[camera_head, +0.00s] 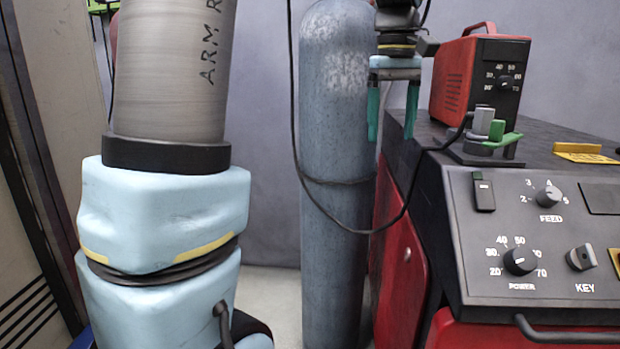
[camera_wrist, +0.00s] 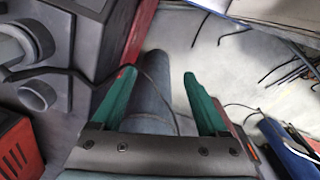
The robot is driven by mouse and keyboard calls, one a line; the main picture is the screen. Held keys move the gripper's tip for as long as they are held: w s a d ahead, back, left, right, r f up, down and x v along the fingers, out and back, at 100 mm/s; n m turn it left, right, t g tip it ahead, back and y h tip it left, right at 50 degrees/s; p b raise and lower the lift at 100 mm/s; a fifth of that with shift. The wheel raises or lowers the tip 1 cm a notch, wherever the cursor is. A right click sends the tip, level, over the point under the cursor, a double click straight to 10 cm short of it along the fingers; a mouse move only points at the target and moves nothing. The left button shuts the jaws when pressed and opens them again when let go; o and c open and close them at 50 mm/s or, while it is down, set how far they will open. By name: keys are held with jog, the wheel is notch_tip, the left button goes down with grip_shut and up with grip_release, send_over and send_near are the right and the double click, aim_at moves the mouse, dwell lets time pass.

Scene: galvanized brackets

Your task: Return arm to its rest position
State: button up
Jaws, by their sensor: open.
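My gripper (camera_head: 392,112) hangs pointing down in the upper middle of the head view, in front of the grey gas cylinder (camera_head: 335,240). Its two green fingers are spread apart with nothing between them. In the wrist view my gripper (camera_wrist: 158,84) also shows open and empty, with the cylinder (camera_wrist: 152,122) behind the fingers. My light blue arm (camera_head: 165,215) fills the left of the head view.
A red and black machine with a control panel (camera_head: 535,245) stands at the right. A red power box (camera_head: 480,80) and a small holder with grey and green parts (camera_head: 487,140) sit on its top. A dark cable (camera_head: 365,229) loops across the cylinder. Pale floor (camera_head: 272,300) shows beside the cylinder.

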jog(key=s+a+f+m+p, duration=0.1)
jog(key=s+a+f, duration=0.2)
jog(key=a+f, duration=0.7)
jog(key=s+a+f+m+t+p, duration=0.1)
jog(key=s+a+f, duration=0.3)
jog(key=a+f, duration=0.6)
jog(key=shift+a+m+p, duration=0.45)
jog(key=shift+a+m, duration=0.35)
jog(key=shift+w, duration=0.1)
jog(key=shift+c, duration=0.4)
